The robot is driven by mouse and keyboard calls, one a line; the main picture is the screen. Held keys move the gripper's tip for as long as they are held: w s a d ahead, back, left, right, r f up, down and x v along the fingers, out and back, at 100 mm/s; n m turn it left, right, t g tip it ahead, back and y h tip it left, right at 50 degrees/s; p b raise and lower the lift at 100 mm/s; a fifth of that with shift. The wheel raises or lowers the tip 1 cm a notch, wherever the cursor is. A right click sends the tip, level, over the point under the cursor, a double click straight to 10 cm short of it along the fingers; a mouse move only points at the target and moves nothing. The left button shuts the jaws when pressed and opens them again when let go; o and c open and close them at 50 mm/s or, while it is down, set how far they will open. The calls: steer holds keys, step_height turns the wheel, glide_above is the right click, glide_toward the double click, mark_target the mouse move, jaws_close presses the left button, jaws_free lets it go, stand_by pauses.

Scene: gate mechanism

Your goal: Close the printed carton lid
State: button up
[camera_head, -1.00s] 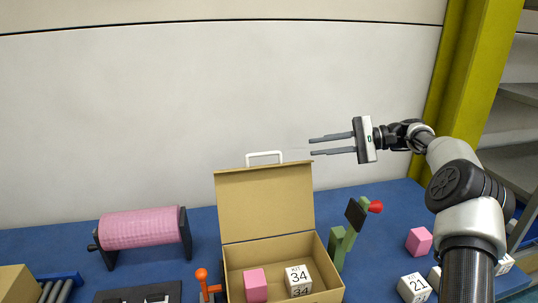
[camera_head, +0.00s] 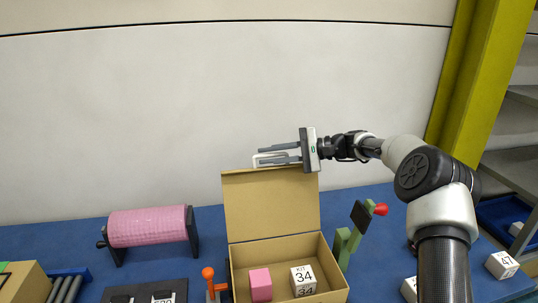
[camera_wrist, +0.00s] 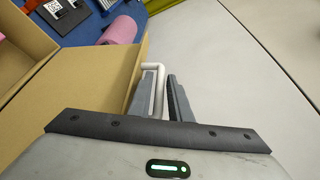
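The cardboard carton (camera_head: 334,270) stands open on the blue table in the head view. Its lid (camera_head: 270,205) stands upright at the back, and it fills the left of the wrist view (camera_wrist: 85,85). A white handle (camera_head: 257,161) sits on the lid's top edge. My gripper (camera_head: 260,155) is at the handle, with its fingers pointing left. In the wrist view my gripper (camera_wrist: 161,72) is open, and part of the white handle (camera_wrist: 160,88) shows between the fingers. I cannot tell whether a finger touches it.
A pink cube (camera_head: 260,284) and a white cube marked 34 (camera_head: 303,280) lie inside the carton. A green post with a red knob (camera_head: 380,209) stands right of it, an orange-knobbed lever (camera_head: 208,273) left. A pink roller (camera_head: 148,226) stands farther left.

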steer(key=shift+a, duration=0.15)
jaws_close()
